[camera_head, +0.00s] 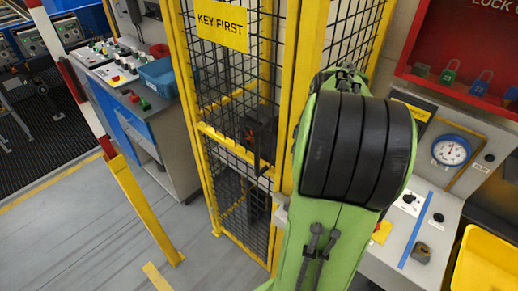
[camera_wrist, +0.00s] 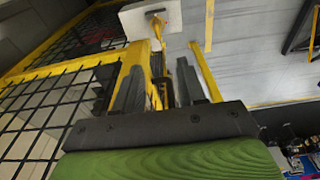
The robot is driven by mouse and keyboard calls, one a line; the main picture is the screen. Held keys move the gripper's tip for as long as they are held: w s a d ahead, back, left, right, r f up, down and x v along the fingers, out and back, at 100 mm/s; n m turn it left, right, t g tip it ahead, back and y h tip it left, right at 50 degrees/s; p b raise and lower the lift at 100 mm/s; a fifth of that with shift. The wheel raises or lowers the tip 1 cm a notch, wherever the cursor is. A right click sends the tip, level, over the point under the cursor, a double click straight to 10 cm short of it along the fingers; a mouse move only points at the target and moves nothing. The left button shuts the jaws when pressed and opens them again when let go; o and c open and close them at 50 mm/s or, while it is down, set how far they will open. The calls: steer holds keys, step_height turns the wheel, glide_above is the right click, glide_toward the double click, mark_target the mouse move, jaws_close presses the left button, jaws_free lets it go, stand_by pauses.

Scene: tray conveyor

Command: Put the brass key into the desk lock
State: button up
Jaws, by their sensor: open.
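My gripper (camera_wrist: 160,76) shows in the wrist view with its two dark fingers apart. A small brass-coloured piece (camera_wrist: 157,22), which looks like the brass key, is at a pale plate (camera_wrist: 135,19) beyond the fingertips. It appears apart from the fingers; whether it hangs from the plate or sits in it I cannot tell. In the head view my green arm hides the gripper and the key. A small dark round fitting (camera_head: 421,252) on the grey desk (camera_head: 397,262) at right may be the desk lock; I cannot be sure.
A yellow-framed mesh fence (camera_head: 235,140) with a "KEY FIRST" sign (camera_head: 221,24) stands left of my arm. A red padlock cabinet (camera_head: 408,40), a gauge (camera_head: 451,151) and a yellow bin (camera_head: 487,262) are at right. Open floor (camera_head: 90,235) lies at lower left.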

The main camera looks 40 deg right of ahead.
steer(key=f, duration=0.5)
steer(key=f+b, duration=0.1)
steer(key=f, duration=0.9)
steer(key=shift+w+d+b, duration=0.15)
steer(key=shift+w+b, duration=0.25)
steer(key=shift+w+f, duration=0.15)
steer(key=shift+f, duration=0.25)
jaws_close()
steer(key=shift+r+p, duration=1.3)
steer(key=shift+r, duration=0.55)
step_height(320, 180, up, 4)
steer(key=p, duration=0.3)
steer(key=shift+r, duration=0.15)
